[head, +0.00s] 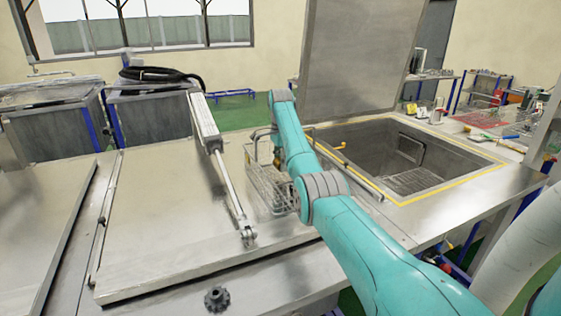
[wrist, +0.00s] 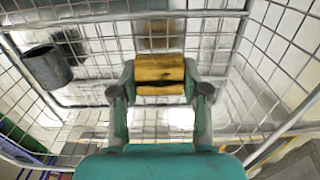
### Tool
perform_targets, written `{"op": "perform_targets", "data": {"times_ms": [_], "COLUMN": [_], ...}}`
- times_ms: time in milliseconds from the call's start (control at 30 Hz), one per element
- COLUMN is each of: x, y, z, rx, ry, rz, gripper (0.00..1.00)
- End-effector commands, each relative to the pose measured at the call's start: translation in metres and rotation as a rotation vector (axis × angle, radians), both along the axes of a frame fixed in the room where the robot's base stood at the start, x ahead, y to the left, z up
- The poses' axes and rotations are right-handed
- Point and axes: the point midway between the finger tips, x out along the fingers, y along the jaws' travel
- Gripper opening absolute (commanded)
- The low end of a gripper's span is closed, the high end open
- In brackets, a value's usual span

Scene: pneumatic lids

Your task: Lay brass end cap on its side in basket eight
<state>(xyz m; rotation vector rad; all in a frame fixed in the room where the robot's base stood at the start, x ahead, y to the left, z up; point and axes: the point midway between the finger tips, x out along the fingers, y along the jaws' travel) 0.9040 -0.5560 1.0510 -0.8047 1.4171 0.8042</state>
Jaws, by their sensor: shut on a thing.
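The brass end cap (wrist: 160,68) is between the fingers of my gripper (wrist: 161,88) in the wrist view, its long side across the picture. My gripper is shut on it, inside or just over a wire mesh basket (wrist: 215,14). I cannot tell whether the cap touches the basket floor. A grey cylindrical piece (wrist: 47,67) is at the left of the basket, apart from the cap. In the head view the basket (head: 264,183) stands on the steel lid, partly behind my teal arm, which hides most of my gripper. No basket number is readable.
An open tank (head: 405,165) with a yellow-edged rim lies right of the basket, its lid (head: 350,60) raised behind. A pneumatic cylinder (head: 205,125) slants close left of the basket. A dark knob (head: 217,299) is at the front edge. The steel surface further left is clear.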

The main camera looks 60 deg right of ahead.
Motion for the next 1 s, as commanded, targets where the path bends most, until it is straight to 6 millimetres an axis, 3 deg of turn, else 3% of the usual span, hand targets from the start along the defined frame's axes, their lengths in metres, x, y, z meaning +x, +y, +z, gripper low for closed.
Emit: {"op": "perform_targets", "data": {"times_ms": [200, 233, 300, 333, 667, 1000], "x": [0.0, 0.0, 0.0, 0.0, 0.0, 0.0], "y": [0.0, 0.0, 0.0, 0.0, 0.0, 0.0], "z": [-0.002, -0.003, -0.003, -0.003, -0.001, 0.048], "rx": [-0.001, 0.0, 0.0, 0.0, 0.0, -0.001], "ry": [-0.002, 0.0, 0.0, 0.0, 0.0, -0.002], "rz": [0.0, 0.0, 0.0, 0.0, 0.0, 0.0], "gripper": [0.0, 0.5, 0.68, 0.7, 0.7, 0.7]}}
